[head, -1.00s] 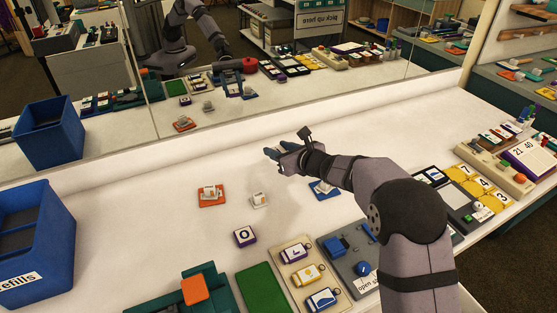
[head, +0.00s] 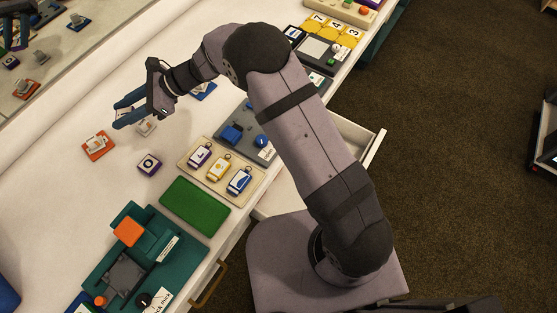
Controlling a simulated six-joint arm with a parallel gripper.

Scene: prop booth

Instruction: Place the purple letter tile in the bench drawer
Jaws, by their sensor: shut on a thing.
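The purple letter tile (head: 149,164), marked with a white "O", lies flat on the white bench top. My gripper (head: 115,116) is above the bench, behind and left of the tile and apart from it. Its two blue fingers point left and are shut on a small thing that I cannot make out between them. An open drawer (head: 372,160) sticks out from the bench front, behind my arm. Its near part is hidden by my arm. A brass handle (head: 208,287) shows further left on the bench front.
An orange card with a clip (head: 98,146) and a pale clip (head: 146,127) lie near the tile. In front are a tray of key tags (head: 245,200), a green pad (head: 195,206) and a teal stand (head: 170,232).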

